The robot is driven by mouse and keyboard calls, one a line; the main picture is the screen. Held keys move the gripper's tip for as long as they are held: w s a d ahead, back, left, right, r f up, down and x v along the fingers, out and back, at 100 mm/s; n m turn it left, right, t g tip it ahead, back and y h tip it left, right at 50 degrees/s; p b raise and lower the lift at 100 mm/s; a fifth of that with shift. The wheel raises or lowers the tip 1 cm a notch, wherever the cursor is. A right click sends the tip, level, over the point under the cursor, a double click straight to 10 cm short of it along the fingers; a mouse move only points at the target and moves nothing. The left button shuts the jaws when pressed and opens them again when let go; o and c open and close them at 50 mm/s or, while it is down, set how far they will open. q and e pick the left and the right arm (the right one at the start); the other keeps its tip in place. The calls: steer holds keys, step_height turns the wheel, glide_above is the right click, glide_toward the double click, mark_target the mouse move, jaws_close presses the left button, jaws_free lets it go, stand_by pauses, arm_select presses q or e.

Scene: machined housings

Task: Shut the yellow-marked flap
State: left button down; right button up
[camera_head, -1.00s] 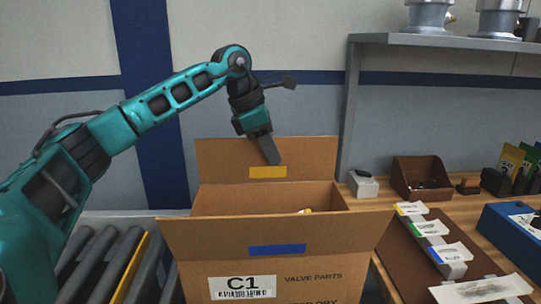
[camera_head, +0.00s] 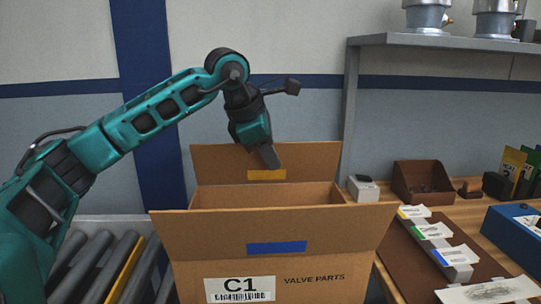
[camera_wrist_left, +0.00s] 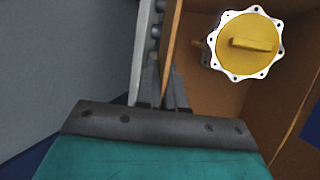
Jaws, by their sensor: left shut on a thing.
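The yellow-marked flap (camera_head: 215,165) is the far flap of an open cardboard box (camera_head: 355,270) and stands up nearly vertical. Its yellow label (camera_head: 267,175) faces me. My left gripper (camera_head: 268,157) comes down from above and is shut on the flap's upper edge, with one finger showing in front. A yellow knob-like part (camera_wrist_left: 247,44) with a white scalloped rim lies inside the box. My right gripper is not in view.
The near flap (camera_head: 200,230) with a blue label (camera_head: 277,249) leans outward toward me. A roller conveyor (camera_head: 100,265) is at the left. A wooden table at the right holds a brown bin (camera_head: 422,183), small labelled boxes (camera_head: 433,231) and a blue case (camera_head: 515,235). A shelf (camera_head: 440,41) is above.

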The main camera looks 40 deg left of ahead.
arm_select(q)
steer(key=c, duration=1.3)
jaws_free()
steer(key=shift+r, duration=0.1)
steer(key=p+v, duration=0.1)
steer(key=v, duration=1.1)
steer(key=shift+s+r+p, duration=0.3)
steer(key=shift+p, duration=0.05)
